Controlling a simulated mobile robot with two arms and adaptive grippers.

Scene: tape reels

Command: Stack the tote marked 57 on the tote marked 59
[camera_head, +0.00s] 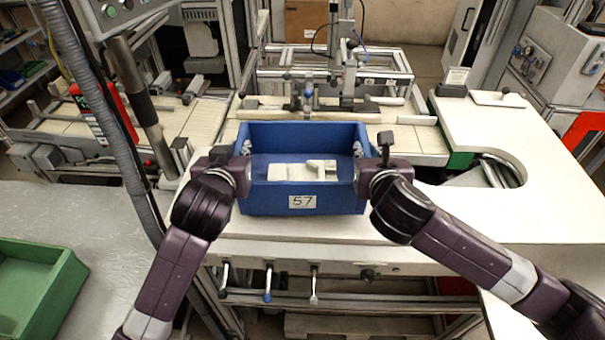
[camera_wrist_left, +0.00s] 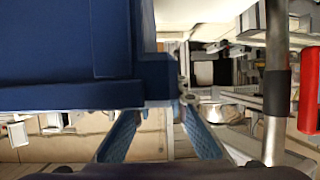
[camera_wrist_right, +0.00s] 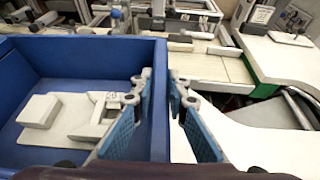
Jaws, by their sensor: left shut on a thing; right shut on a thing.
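The blue tote marked 57 (camera_head: 331,203) is upright, with its label on the near wall. My left gripper (camera_head: 243,148) is shut on its left wall, and my right gripper (camera_head: 361,149) is shut on its right wall. In the right wrist view the fingers (camera_wrist_right: 166,82) straddle the tote's wall (camera_wrist_right: 158,58). In the left wrist view the blue tote (camera_wrist_left: 60,60) fills the upper left, near the fingers (camera_wrist_left: 178,95). I cannot tell whether the tote rests on the white worktop or hangs just above it. No tote marked 59 can be made out.
Pale parts (camera_head: 290,172) lie inside the blue tote. A green tote (camera_head: 38,250), no mark visible, stands at the lower left. Metal frames (camera_head: 335,75) stand behind the worktop (camera_head: 500,215), which is clear at the right. A grey post (camera_head: 140,90) stands near my left arm.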

